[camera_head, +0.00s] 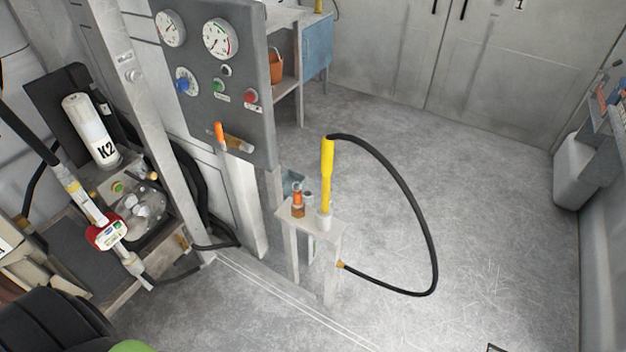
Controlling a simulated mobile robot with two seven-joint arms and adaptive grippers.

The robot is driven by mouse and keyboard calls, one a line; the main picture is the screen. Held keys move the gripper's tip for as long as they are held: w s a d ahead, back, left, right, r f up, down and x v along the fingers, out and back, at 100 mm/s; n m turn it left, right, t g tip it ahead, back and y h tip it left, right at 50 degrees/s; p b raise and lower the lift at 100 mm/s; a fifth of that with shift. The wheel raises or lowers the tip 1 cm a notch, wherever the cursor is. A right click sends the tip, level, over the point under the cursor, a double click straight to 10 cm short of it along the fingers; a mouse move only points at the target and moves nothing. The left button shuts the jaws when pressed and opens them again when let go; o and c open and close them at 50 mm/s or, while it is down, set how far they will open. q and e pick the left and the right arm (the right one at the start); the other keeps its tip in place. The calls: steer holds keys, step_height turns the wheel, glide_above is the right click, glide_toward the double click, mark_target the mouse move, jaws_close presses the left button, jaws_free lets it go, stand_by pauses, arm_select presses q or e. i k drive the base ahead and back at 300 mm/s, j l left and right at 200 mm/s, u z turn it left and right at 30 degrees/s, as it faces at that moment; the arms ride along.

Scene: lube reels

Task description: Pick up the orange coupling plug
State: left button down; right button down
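A small orange plug-like piece (297,196) with a brass-coloured lower part stands upright on a narrow pale stand (331,233). It is left of a tall yellow handle (327,175), which also stands upright on the stand. Another orange piece (219,131) sticks up from a brass fitting at the lower part of the grey gauge panel (252,75). I cannot tell for sure which of the two is the coupling plug. Neither of my grippers is in view, and nothing is seen touching either orange piece.
A black hose (415,205) loops from the yellow handle down to the stand's right side. A white K2 cylinder (91,130) and a red-and-white metered nozzle (106,233) are at left. A blue cabinet (317,46) stands behind. The floor (490,240) at right is clear.

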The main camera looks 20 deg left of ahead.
mark_target(297, 203)
steer(key=i+l+u, duration=0.1)
steer(key=i+u, duration=0.25)
steer(key=i+l+u, duration=0.15)
steer(key=u, duration=0.2)
steer(key=i+l+u, duration=0.2)
steer(key=u, duration=0.2)
steer(key=l, duration=0.05)
